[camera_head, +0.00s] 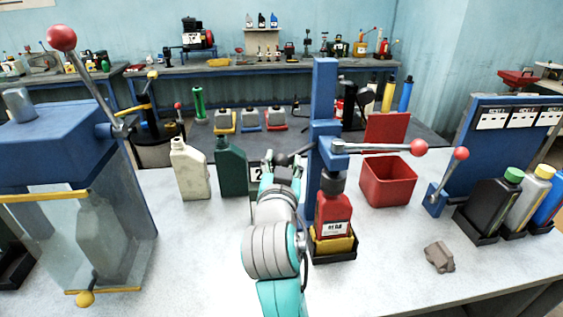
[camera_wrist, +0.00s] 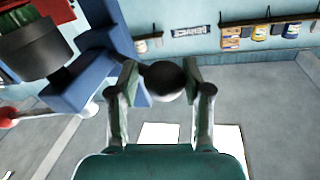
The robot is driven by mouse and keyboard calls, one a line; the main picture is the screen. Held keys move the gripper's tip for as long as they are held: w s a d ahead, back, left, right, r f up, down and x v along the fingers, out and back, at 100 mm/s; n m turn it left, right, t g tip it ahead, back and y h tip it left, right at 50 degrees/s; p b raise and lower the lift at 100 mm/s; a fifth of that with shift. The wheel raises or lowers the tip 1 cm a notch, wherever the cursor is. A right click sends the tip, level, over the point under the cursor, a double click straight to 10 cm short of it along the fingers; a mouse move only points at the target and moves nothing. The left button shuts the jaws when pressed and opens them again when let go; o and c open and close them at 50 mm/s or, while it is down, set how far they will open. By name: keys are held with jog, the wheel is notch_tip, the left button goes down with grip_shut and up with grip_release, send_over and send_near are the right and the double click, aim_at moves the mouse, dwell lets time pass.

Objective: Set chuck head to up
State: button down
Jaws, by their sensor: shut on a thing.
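My gripper (camera_head: 283,168) is at the left side of the blue capping stand (camera_head: 325,105). In the wrist view its fingers (camera_wrist: 162,88) are closed around a black ball knob (camera_wrist: 164,78), which joins the stand's blue part (camera_wrist: 88,72). In the head view the black knob (camera_head: 281,160) shows just above the fingers. The dark grey chuck head (camera_head: 333,183) sits low on the stand, right over the cap of a red bottle (camera_head: 333,214); I cannot tell whether they touch. The chuck also shows in the wrist view (camera_wrist: 45,52). A silver lever with a red ball (camera_head: 418,147) points right.
A dark green jug (camera_head: 231,168) and a cream jug (camera_head: 190,170) stand left of my gripper. A red open bin (camera_head: 388,184) is right of the stand. A grey crumpled rag (camera_head: 439,257) lies front right. A blue press (camera_head: 60,140) fills the left.

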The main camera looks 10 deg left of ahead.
jog(key=r, duration=1.1)
jog(key=shift+a+r, duration=0.35)
jog(key=c, duration=0.7)
grip_release()
jog(key=shift+a, duration=0.1)
jog(key=shift+f, duration=0.1)
jog(key=shift+d+f, duration=0.1)
jog(key=shift+d, duration=0.1)
jog(key=s, duration=0.8)
jog(key=s+d, duration=0.1)
jog(key=s, duration=0.3)
